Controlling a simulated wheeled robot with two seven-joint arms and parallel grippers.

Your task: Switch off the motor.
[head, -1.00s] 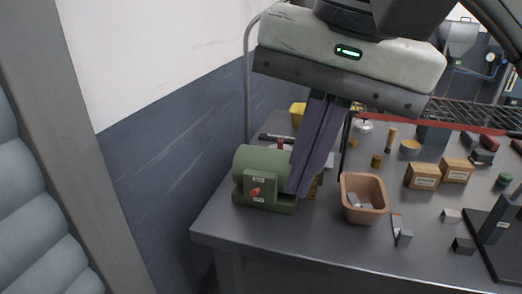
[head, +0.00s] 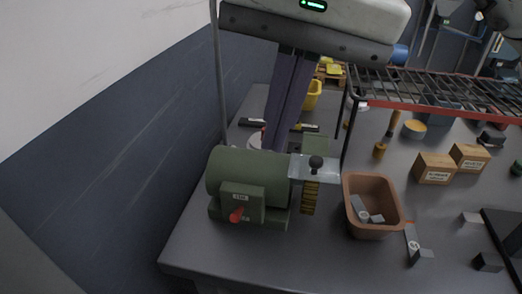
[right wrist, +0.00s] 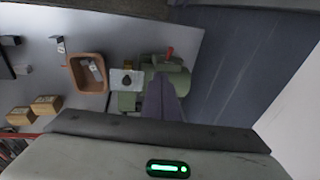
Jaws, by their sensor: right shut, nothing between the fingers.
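The green motor (head: 248,172) stands at the left front of the grey table. A red switch (head: 236,215) sits on the box at its front; its exact setting is hard to read. A pale plate with a black knob (head: 316,163) is at the motor's right end. My right gripper (head: 272,146) is shut and empty, its dark fingers pointing down, with the tips appearing just behind the top of the motor. In the right wrist view the fingertips (right wrist: 162,78) overlap the motor (right wrist: 176,80), and the red switch (right wrist: 169,52) shows beyond them. My left gripper is not in view.
A brown bin (head: 371,228) with small parts stands right of the motor. Wooden boxes (head: 434,170) and loose parts lie farther right. A wire rack (head: 430,90) spans the back right. A wall (head: 120,170) is at the left. The table front by the motor is clear.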

